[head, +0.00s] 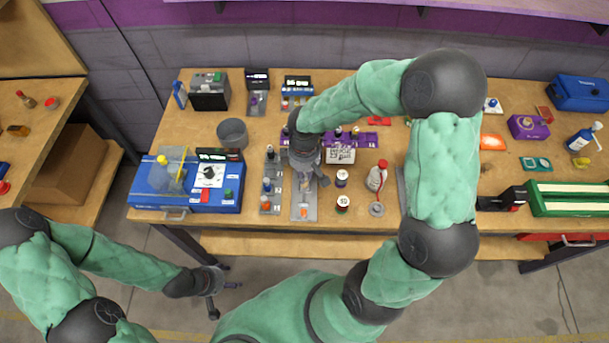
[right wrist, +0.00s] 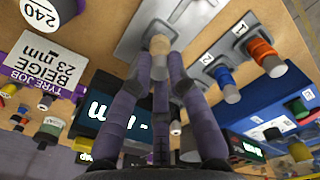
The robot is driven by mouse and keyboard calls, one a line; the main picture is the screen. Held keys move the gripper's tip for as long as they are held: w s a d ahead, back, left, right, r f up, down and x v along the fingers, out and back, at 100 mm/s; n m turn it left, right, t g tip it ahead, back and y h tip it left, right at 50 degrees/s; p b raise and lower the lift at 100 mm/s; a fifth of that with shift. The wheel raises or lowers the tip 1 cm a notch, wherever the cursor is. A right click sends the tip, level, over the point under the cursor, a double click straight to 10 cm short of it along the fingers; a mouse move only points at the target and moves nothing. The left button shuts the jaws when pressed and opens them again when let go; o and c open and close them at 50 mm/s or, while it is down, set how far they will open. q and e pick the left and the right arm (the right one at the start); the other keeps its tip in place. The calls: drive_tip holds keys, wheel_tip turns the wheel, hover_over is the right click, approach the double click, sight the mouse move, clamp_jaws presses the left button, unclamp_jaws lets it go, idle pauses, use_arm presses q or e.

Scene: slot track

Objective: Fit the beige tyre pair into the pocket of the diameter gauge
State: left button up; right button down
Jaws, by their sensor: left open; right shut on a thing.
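My right gripper (head: 306,178) is over a grey metal plate (head: 302,211) at the front of the bench. In the right wrist view the purple fingers (right wrist: 160,62) close on a small beige cylinder, the beige tyre pair (right wrist: 159,43), above or on that plate (right wrist: 135,40); I cannot tell whether they touch. My left gripper (head: 216,291) is open and empty, below the bench's front edge.
A tray (head: 270,168) with blue and orange pieces stands left of the plate. A blue machine (head: 222,200) is further left.

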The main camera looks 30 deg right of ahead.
drive_tip(key=shift+f, duration=0.35)
drive_tip(key=shift+f, duration=0.15)
drive_tip(key=c, duration=1.5)
unclamp_jaws()
drive_tip(key=shift+o, duration=0.2)
drive_tip(key=shift+r, duration=0.2)
wheel_tip(320, 180, up, 12)
drive_tip(key=p, duration=0.3)
